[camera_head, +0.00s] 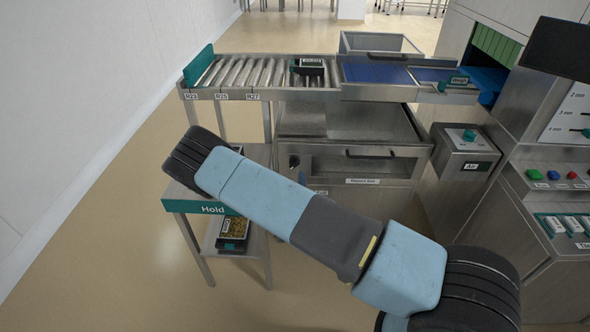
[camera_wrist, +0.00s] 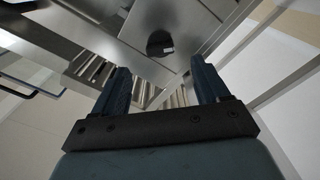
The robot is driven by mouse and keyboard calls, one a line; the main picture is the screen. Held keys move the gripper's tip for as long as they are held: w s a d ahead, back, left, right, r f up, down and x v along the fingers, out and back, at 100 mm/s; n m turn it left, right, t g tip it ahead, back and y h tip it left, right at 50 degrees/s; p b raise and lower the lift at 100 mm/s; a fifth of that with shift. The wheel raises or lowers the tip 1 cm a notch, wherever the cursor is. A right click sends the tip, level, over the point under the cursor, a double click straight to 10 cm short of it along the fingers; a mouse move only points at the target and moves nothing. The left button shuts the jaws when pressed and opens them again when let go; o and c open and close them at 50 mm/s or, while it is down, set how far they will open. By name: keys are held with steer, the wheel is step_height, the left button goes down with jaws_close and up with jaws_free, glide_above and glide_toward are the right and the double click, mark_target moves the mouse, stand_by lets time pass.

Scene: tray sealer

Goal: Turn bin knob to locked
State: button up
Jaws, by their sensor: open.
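The bin (camera_head: 340,160) is a steel cabinet below the conveyor, with a dark bar handle and a small label on its front. A small dark knob (camera_head: 294,161) sits at the left of its front, just above my arm in the head view. In the wrist view a dark round knob (camera_wrist: 159,43) with a small white mark is on a steel panel, beyond the fingertips. Its lock setting cannot be read. My gripper (camera_wrist: 160,68) is open and empty, with its two dark blue fingers apart and the knob beyond the gap. My arm hides the gripper in the head view.
A roller conveyor (camera_head: 245,72) runs above the bin, with a dark tray (camera_head: 309,72) on it. A steel stand labelled Hold (camera_head: 190,206) is at the left, partly behind my arm. A knob box (camera_head: 467,150) and the sealer's panel (camera_head: 555,180) stand at the right. Floor is clear at far left.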

steer(key=w, duration=0.8)
steer(key=shift+w+d, duration=0.15)
steer(key=shift+w, duration=0.2)
steer(key=shift+c, duration=0.4)
jaws_close()
